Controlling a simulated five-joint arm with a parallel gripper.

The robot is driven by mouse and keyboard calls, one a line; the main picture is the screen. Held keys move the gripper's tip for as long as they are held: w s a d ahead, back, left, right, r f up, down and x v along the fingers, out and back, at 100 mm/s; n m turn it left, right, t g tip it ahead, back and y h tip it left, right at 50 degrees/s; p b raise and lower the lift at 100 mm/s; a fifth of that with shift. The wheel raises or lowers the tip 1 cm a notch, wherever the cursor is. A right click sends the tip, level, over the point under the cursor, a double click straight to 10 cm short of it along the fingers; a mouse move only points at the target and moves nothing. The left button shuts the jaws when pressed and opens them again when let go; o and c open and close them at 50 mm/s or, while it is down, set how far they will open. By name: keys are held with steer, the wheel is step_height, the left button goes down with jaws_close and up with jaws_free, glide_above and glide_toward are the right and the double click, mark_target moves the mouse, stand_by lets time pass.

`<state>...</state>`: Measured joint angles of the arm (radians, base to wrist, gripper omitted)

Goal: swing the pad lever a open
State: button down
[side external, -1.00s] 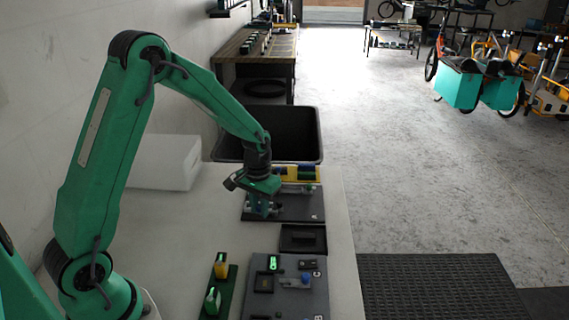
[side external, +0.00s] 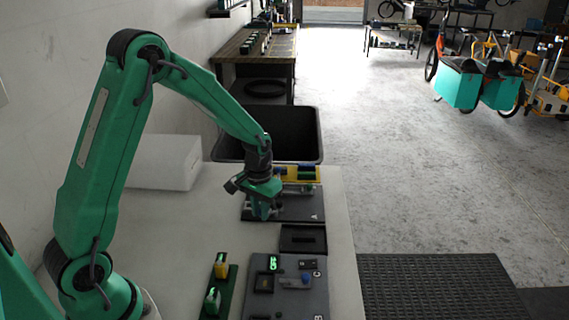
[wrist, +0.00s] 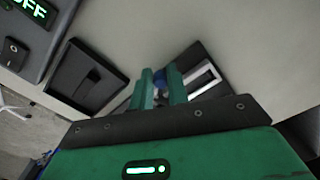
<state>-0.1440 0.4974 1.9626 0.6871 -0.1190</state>
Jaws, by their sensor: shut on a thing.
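The dark panel marked A (side external: 296,213) lies on the table beyond the small black tray, and it also shows in the wrist view (wrist: 203,58). My gripper (side external: 262,214) points down over its left part. In the wrist view my two green fingers (wrist: 160,98) are closed together around a small blue part (wrist: 160,79), which I take as pad lever a's handle. Most of the lever is hidden by the fingers. A pale bar with a dark slot (wrist: 200,80) lies on the panel just right of the fingers.
A slotted black tray (side external: 303,239) lies in front of panel A. A black bin (side external: 300,135) stands behind.

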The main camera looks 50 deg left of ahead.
steer(key=shift+w+d+r, duration=0.15)
steer(key=shift+w+d, duration=0.1)
steer(key=shift+w, duration=0.05)
steer(key=shift+s+d, duration=0.1)
steer(key=shift+d, duration=1)
steer(key=shift+w+d, duration=0.2)
steer(key=shift+w+d+f, duration=0.2)
steer(key=shift+d, duration=0.2)
stand_by(0.3)
steer(key=c, duration=1.5)
jaws_free()
